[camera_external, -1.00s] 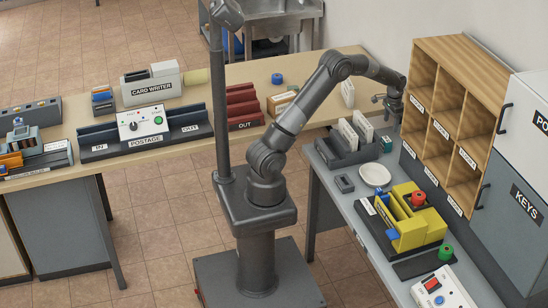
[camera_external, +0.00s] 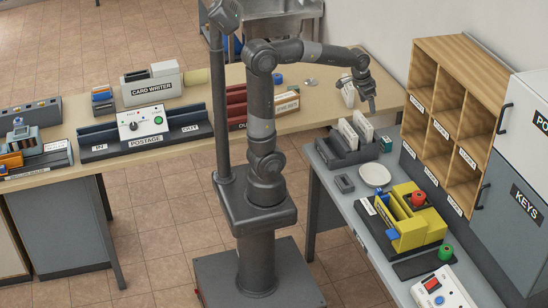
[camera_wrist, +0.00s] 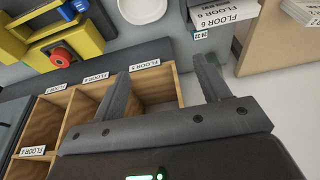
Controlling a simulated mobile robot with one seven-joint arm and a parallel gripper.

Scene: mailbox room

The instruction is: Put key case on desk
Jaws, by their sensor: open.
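My gripper (camera_external: 371,108) is open and empty, pointing down above the right end of the wooden desk (camera_external: 212,147). In the wrist view its two spread fingers (camera_wrist: 160,68) have nothing between them. A small dark grey box (camera_external: 344,184) lies on the grey counter (camera_external: 345,209), left of the white plate; I cannot tell whether it is the key case. A wall cabinet marked KEYS (camera_external: 521,205) is shut at the right.
The wooden cubby shelf (camera_external: 441,67) stands right of my gripper; its labelled compartments show in the wrist view (camera_wrist: 155,90). A yellow holder (camera_external: 404,218), white plate (camera_external: 375,174) and file rack (camera_external: 352,150) crowd the counter. The desk's left half holds the postage machine (camera_external: 141,125).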

